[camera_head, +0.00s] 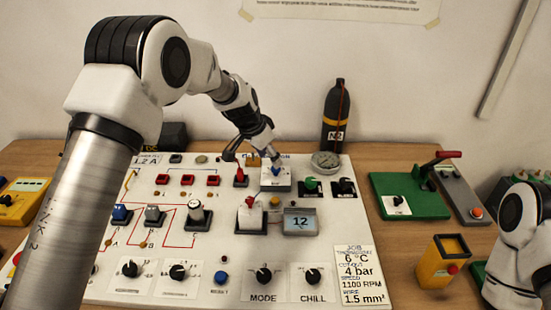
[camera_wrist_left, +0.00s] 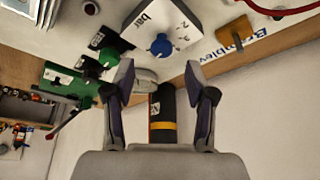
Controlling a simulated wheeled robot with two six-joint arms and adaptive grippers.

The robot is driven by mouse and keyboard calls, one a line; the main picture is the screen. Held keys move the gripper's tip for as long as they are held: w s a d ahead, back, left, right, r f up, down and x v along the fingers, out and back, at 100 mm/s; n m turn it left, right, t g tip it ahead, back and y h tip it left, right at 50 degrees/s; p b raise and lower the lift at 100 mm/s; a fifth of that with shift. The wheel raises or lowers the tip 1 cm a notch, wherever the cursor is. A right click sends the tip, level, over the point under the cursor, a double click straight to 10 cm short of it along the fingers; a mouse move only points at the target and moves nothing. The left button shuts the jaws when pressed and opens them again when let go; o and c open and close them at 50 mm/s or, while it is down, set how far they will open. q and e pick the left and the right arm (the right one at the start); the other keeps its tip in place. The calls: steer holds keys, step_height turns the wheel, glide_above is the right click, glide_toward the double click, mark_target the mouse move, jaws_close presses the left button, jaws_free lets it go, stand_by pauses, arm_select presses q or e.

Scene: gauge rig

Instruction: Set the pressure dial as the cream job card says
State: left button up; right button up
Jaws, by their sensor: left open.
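The cream job card (camera_head: 358,275) lies at the lower right of the white board and reads 6 °C, 4 bar, 1100 RPM and 1.5 mm². The pressure dial is a blue knob (camera_head: 276,170) on a raised white box at the back of the board. In the left wrist view the blue knob (camera_wrist_left: 161,46) sits beyond the fingertips beside the word "bar"; its setting is too small to read. My left gripper (camera_head: 273,157) is over the dial box. Its open fingers (camera_wrist_left: 158,78) show apart, with no visible contact with the knob. My right gripper is out of view.
Green and black valve knobs (camera_head: 312,186) and a round gauge (camera_head: 326,160) stand right of the dial. A dark gas cylinder (camera_head: 335,118) stands behind them. A red-tipped switch (camera_head: 240,176) is close on the left. A display (camera_head: 300,222) reads 12.

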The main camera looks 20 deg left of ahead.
mark_target(273, 169)
arm_select(q)
steer(key=x, duration=0.5)
steer(key=shift+w+p, duration=0.15)
steer(key=shift+p, duration=0.2)
steer(key=shift+w+f, duration=0.25)
steer(key=shift+s+r, duration=0.35)
steer(key=shift+s, duration=0.05)
steer(key=c, duration=0.5)
jaws_close()
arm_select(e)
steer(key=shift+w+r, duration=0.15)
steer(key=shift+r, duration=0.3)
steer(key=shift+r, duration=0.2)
